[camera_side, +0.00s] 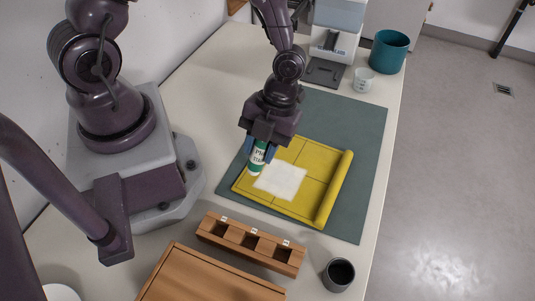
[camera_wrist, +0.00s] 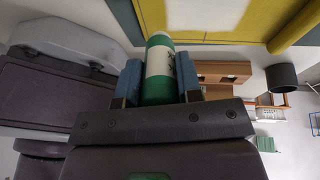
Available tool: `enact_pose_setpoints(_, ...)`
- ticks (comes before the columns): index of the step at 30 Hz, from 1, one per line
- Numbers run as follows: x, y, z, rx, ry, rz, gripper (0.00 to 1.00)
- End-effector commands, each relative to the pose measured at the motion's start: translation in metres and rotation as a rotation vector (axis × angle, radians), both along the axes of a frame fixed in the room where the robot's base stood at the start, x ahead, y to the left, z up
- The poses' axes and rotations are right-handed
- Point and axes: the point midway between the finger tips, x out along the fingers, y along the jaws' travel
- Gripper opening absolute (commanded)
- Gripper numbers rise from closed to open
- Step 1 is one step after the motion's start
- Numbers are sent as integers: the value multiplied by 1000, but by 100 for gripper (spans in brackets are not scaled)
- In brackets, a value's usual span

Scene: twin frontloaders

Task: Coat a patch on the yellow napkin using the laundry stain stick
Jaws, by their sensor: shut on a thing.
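The yellow napkin (camera_side: 314,164) lies on a grey-green mat, with its right edge rolled up. A white patch (camera_side: 281,180) covers part of its lower left area; the patch also shows at the top of the wrist view (camera_wrist: 205,14). My gripper (camera_side: 260,146) is shut on the laundry stain stick (camera_side: 257,157), a green and white tube with lettering. The stick points down at the napkin beside the white patch's upper left corner. In the wrist view the stick (camera_wrist: 160,62) sits between the two blue fingers. I cannot tell whether its tip touches the cloth.
A wooden holder (camera_side: 250,243) with three labelled slots stands in front of the mat (camera_side: 356,206). A wooden box (camera_side: 205,277) and a dark cup (camera_side: 339,274) are near the front. A teal pot (camera_side: 388,52) and white mug (camera_side: 363,80) stand at the back right.

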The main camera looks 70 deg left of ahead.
Motion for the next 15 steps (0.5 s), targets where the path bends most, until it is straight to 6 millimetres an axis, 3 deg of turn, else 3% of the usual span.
enact_pose_setpoints(15,0,1,46,1,0,3,1)
